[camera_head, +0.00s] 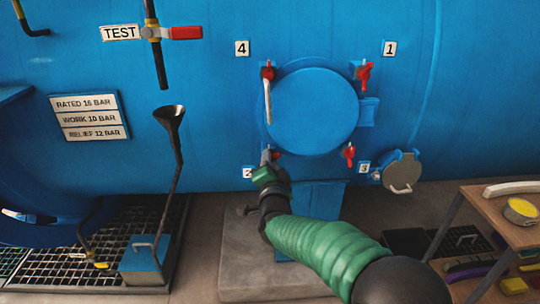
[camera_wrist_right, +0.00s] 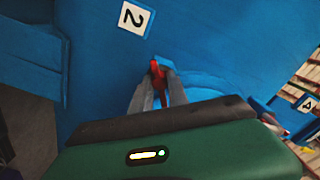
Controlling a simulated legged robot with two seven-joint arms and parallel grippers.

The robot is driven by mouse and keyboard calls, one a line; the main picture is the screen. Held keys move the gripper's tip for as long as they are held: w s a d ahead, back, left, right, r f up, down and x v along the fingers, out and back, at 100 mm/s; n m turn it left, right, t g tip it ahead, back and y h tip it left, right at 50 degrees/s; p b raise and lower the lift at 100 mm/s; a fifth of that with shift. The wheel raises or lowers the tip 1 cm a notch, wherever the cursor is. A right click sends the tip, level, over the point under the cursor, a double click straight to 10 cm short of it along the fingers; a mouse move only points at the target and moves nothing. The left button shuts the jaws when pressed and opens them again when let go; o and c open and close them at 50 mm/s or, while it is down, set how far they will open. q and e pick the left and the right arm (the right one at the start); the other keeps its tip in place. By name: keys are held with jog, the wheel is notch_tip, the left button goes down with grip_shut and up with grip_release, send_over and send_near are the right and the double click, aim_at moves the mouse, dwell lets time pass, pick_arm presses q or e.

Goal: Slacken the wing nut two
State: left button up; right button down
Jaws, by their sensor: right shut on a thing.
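Wing nut two is the red nut (camera_wrist_right: 157,76) beside the white label 2 (camera_wrist_right: 133,18) in the right wrist view. My right gripper (camera_wrist_right: 155,88) is shut on this nut, one grey finger on each side, with the red top showing between them. In the head view my right gripper (camera_head: 268,158) is at the lower left of the round blue door (camera_head: 312,110), beside the label 2 (camera_head: 247,172). It mostly hides the nut there. My left gripper is not in view.
Other red wing nuts stand at the door's upper left (camera_head: 267,72), upper right (camera_head: 364,73) and lower right (camera_head: 349,153). A long pale handle (camera_head: 267,102) hangs at the upper-left one. A grey round cover (camera_head: 402,173) is right of the door. A wooden bench (camera_head: 500,215) stands at right.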

jog(key=shift+s+a+f+n+p, duration=0.1)
jog(key=shift+f+n+p, duration=0.15)
jog(key=shift+n+p, duration=0.65)
jog(key=shift+a+f+n+p, duration=0.1)
jog(key=shift+f+n+p, duration=0.2)
jog(key=shift+n, duration=1.1)
jog(key=c, duration=1.3)
grip_release()
jog(key=shift+r, duration=0.25)
jog(key=shift+d+r, duration=0.1)
jog(key=s+p, duration=0.2)
jog(key=s, duration=1.4)
jog(key=shift+s, duration=0.35)
